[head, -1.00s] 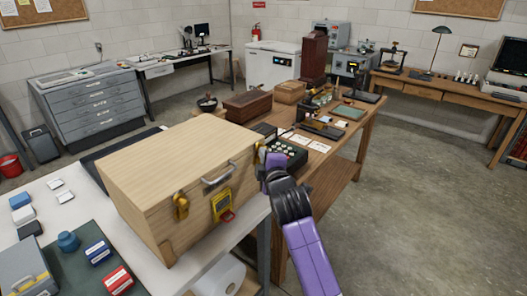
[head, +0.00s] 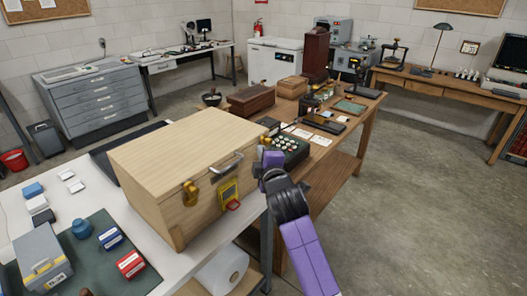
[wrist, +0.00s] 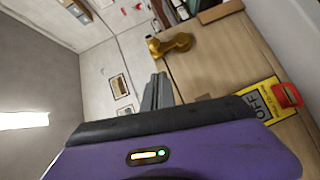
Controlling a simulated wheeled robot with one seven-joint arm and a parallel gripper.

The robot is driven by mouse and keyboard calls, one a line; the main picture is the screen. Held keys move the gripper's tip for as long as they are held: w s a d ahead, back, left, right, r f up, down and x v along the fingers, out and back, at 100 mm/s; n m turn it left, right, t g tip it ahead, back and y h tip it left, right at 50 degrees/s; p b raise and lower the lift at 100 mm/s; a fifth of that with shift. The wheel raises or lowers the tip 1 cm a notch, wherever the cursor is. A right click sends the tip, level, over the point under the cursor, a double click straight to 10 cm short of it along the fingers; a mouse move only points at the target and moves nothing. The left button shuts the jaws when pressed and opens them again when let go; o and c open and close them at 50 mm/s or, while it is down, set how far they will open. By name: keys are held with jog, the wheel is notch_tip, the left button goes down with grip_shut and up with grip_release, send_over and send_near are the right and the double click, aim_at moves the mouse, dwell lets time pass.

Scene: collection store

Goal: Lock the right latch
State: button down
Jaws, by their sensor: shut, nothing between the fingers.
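The pale wooden chest (head: 185,150) stands on the white table in the head view, its lid down. Its left brass latch (head: 190,193) shows clearly on the front. The right brass latch is mostly hidden behind my gripper in the head view. A brass latch, apparently the right one, shows in the wrist view (wrist: 172,45), sticking out from the wood. My gripper (head: 267,158) is at the chest's right front end. Its fingers (wrist: 158,88) are shut and empty, below the latch in the wrist picture and apart from it.
A yellow tag with a red part (head: 229,193) hangs at the chest's front between the latches; it also shows close to my gripper in the wrist view (wrist: 265,98). A metal handle (head: 227,165) sits above it. A wooden table (head: 345,150) stands behind. Floor at right is clear.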

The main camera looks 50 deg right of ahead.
jog(key=f+b+v, duration=0.1)
jog(key=v, duration=0.7)
jog(key=shift+s+r, duration=0.3)
jog(key=shift+a, duration=0.1)
jog(key=a+r+m+t, duration=0.3)
jog(key=r, duration=0.1)
jog(key=s+a+f+m+t+y, duration=0.1)
jog(key=s+a+f+y, duration=0.15)
jog(key=s+a, duration=0.2)
jog(key=s+a+f+m+t+y, duration=0.1)
jog(key=s+a+f+y, duration=0.15)
jog(key=a, duration=0.35)
jog(key=s+a+f+m+g+y, duration=0.1)
jog(key=s+a+f, duration=0.2)
jog(key=s, duration=0.5)
jog(key=s+a+f+m+g+y, duration=0.1)
jog(key=s+a+f+y, duration=0.1)
jog(key=s, duration=0.7)
jog(key=s+a+f+m+g+y, duration=0.1)
jog(key=s+a+f, duration=0.3)
jog(key=s+a, duration=0.2)
jog(key=s, duration=0.2)
jog(key=shift+s+a+f+m+g+y, duration=0.15)
jog(key=shift+s+f+m+g+y, duration=0.15)
jog(key=shift+s+m+y, duration=0.1)
